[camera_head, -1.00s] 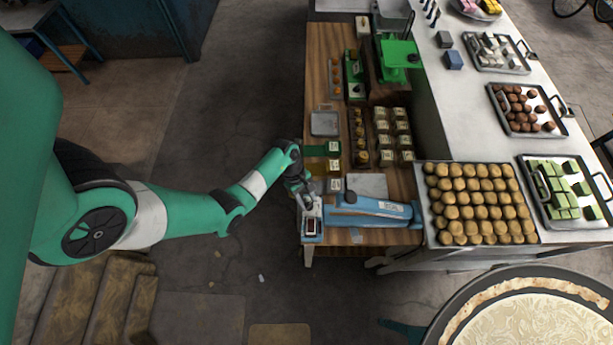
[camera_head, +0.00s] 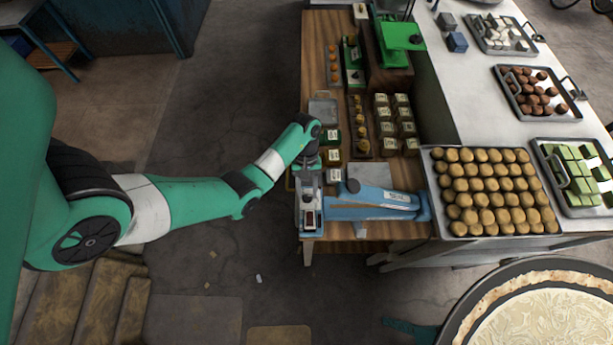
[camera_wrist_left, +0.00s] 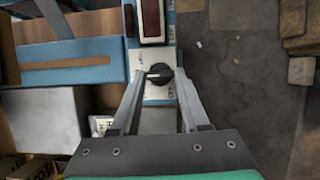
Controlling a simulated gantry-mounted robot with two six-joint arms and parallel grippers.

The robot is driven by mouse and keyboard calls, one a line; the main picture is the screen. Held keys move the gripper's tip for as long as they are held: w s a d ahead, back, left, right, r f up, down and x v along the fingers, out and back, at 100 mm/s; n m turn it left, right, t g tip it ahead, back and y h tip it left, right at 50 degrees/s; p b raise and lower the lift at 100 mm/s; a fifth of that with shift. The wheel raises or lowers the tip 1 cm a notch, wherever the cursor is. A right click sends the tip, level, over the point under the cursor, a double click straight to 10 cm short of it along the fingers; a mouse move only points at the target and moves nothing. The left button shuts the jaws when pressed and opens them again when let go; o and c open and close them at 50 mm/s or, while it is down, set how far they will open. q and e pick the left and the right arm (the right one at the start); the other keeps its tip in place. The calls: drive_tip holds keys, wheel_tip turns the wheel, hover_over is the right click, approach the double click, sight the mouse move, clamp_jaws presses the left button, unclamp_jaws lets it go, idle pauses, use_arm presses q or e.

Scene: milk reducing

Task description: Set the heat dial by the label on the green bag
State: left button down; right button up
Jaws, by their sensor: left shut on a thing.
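The blue heat sealer (camera_head: 375,204) lies along the near edge of the wooden bench, with its control box (camera_head: 309,226) at the left end. In the left wrist view the black round heat dial (camera_wrist_left: 159,73) sits on the pale face of that box, its white pointer mark toward the left. My left gripper (camera_wrist_left: 157,78) is over the box with its fingers on both sides of the dial, shut on it. It also shows in the head view (camera_head: 308,200). The green bag (camera_head: 333,136) lies farther back, beside my wrist and partly hidden; its label is too small to read.
More labelled packs (camera_head: 334,157) lie just behind the sealer. A grey plate (camera_head: 365,187) sits behind the sealer arm. A tray of brown balls (camera_head: 490,190) stands to the right and a large round pan (camera_head: 540,310) at the near right.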

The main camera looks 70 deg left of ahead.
idle(0.3)
use_arm(q)
drive_tip(key=c, duration=0.7)
unclamp_jaws()
drive_tip(key=shift+d, duration=0.1)
